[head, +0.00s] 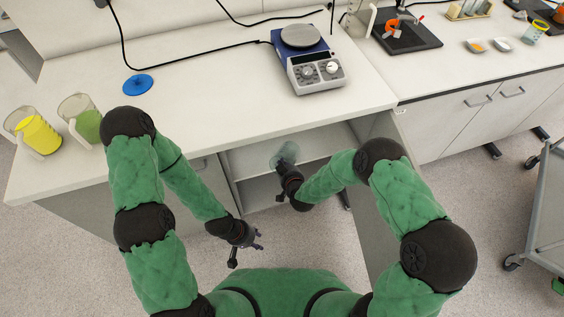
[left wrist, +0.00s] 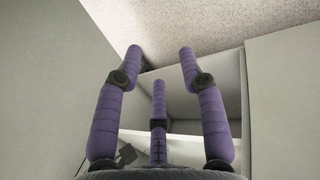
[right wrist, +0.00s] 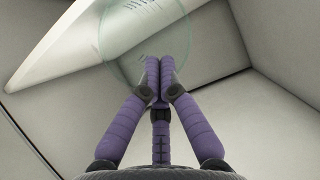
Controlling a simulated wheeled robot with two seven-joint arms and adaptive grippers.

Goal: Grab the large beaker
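The large beaker (head: 285,152) is clear glass and shows at the open cupboard below the counter, just beyond my right gripper (head: 283,168). In the right wrist view the beaker (right wrist: 122,55) is a faint round outline with printed marks. There the fingers of my right gripper (right wrist: 160,68) are closed together over the beaker's near edge. They appear to pinch its wall or handle; the exact contact is hard to see. My left gripper (head: 246,246) hangs low in front of the cupboard. In the left wrist view the left gripper (left wrist: 160,65) has its fingers spread and empty.
The cupboard shelf (head: 258,160) lies under the counter (head: 220,95). On the counter are a hot plate (head: 306,65), a blue disc (head: 138,84), a yellow-filled beaker (head: 38,134) and a green-filled beaker (head: 87,124). A grey cart (head: 545,215) stands at the right.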

